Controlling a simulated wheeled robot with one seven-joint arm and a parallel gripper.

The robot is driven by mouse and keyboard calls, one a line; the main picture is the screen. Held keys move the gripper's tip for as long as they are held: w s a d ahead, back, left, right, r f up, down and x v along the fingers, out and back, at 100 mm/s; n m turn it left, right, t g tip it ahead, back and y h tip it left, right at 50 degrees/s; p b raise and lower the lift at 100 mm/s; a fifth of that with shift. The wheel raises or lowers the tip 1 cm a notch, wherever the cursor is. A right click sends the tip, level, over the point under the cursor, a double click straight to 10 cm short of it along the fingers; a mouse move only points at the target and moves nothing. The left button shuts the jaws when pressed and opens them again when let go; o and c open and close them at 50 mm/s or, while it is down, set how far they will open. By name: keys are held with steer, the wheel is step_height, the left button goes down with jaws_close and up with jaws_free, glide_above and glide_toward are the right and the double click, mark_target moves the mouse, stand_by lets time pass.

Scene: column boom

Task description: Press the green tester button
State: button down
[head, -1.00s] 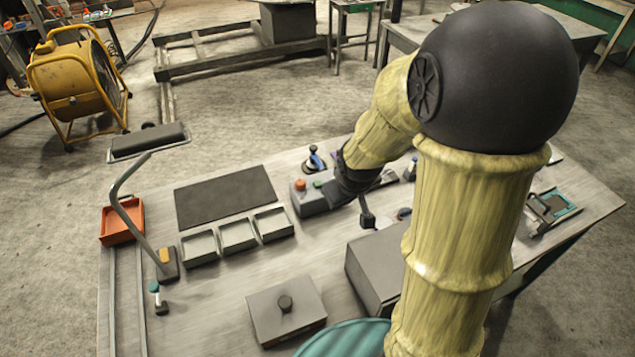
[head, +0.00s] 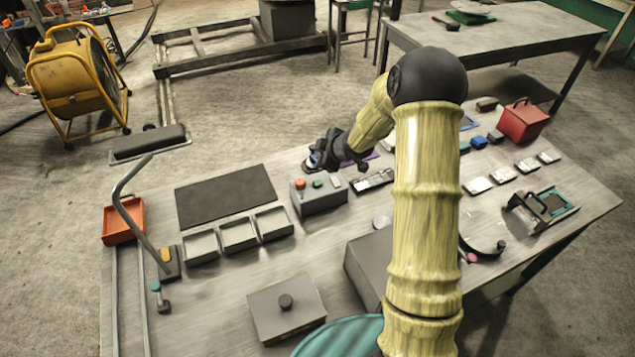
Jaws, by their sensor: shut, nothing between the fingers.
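The green button (head: 318,184) is on the top of a grey tester box (head: 322,200), to the right of an orange-red button (head: 300,183). The green button is uncovered in the head view. My gripper (head: 318,161) is shut and empty. In the picture it appears just above and beyond the box, apart from the green button. Its dark fingers point left and partly cover a small blue-tipped item behind the box. The exact height of the gripper over the table is hard to tell.
Three grey trays (head: 239,249) and a dark mat (head: 225,199) lie left of the tester box. A grey lidded box (head: 287,322) stands nearer. A bent metal post (head: 138,212) rises at the left. A red box (head: 522,121) stands at the far right.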

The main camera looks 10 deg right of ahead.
mark_target(320, 185)
steer(key=shift+f+b, duration=4.05)
steer(key=shift+f, duration=0.35)
steer(key=shift+s, duration=0.1)
steer(key=shift+f+b, duration=0.3)
steer(key=shift+f, duration=0.1)
steer(key=shift+f+b, duration=0.35)
steer(key=shift+f, duration=0.15)
steer(key=shift+r, duration=0.15)
steer(key=shift+r+p, duration=0.8)
steer(key=shift+p, duration=0.1)
step_height(320, 185, up, 5)
steer(key=p, duration=0.5)
